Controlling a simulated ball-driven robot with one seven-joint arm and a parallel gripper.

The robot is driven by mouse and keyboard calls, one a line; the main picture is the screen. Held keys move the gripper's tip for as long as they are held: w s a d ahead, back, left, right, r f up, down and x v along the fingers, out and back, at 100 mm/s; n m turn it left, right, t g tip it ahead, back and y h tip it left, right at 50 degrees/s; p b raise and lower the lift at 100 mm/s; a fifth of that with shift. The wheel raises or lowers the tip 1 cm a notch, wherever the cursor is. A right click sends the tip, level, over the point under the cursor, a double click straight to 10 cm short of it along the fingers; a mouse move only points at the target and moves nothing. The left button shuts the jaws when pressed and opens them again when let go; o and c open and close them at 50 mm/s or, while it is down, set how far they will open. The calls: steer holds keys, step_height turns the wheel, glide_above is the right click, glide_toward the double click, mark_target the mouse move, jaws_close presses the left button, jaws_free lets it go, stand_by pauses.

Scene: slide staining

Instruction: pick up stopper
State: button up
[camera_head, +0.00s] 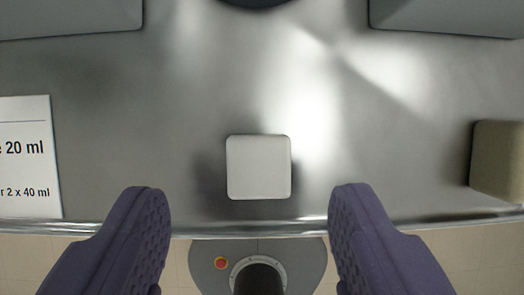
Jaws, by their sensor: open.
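A white, square block with rounded corners, which I take to be the stopper (258,167), lies on the metal tabletop (390,160) near its front edge. My gripper (249,215) is open, with one purple ribbed finger at the lower left and one at the lower right. The stopper shows between and slightly above the fingertips in the picture. Neither finger touches it, and nothing is between the fingers. How high the gripper is above the table I cannot tell.
A white label card (28,158) with printed text lies at the left. A beige block (497,160) sits at the right edge. Grey boxes stand at the top left (70,15) and top right (450,15). A dark round thing (255,3) is cut off at top centre. Metal around the stopper is clear.

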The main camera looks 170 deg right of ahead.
mark_target(258, 157)
steer(key=b+x, duration=0.2)
steer(key=x, duration=0.2)
steer(key=shift+w+d+f, duration=0.1)
steer(key=shift+w+d, duration=0.1)
steer(key=shift+w, duration=0.05)
steer(key=shift+c, duration=0.8)
jaws_close()
steer(key=shift+r, duration=0.2)
